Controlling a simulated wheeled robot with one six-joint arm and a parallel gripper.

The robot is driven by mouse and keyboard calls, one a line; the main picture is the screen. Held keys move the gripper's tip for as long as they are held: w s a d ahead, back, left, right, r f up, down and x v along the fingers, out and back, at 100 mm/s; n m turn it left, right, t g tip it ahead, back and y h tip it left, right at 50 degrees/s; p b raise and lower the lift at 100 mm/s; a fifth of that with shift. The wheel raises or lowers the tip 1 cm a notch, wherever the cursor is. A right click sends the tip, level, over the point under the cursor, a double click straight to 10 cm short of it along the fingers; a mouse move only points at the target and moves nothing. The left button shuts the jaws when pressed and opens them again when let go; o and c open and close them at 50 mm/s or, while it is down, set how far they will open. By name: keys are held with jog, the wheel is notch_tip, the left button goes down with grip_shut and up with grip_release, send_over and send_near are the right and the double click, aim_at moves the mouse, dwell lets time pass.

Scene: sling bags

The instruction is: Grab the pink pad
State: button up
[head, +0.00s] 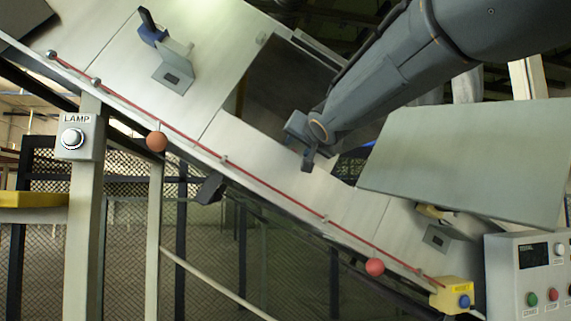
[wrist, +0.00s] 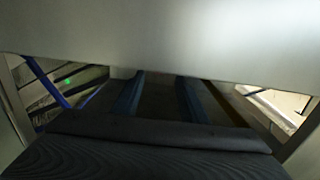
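I see no pink pad in either view. My arm reaches in from the upper right of the head view, and its end, my gripper (head: 305,140), is over an opening in the pale conveyor (head: 215,75). Its fingers are too small and dark there to tell whether they are open or shut. The wrist view shows a dark ribbed surface (wrist: 150,155) across the bottom and a smooth grey panel (wrist: 160,45) across the top. Between them are two dark blue strips, which I cannot identify for sure.
A large grey-green panel (head: 465,160) stands right of my arm. A red cord (head: 270,180) runs along the conveyor's edge, with an orange ball (head: 157,141) and a red ball (head: 375,267). A lamp switch box (head: 78,137) is at left, a control box (head: 530,275) at lower right.

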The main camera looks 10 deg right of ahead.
jog(key=shift+w+a, duration=0.15)
jog(key=shift+w, duration=0.6)
jog(key=shift+w+d, duration=0.25)
jog(key=shift+w, duration=2.95)
grip_shut()
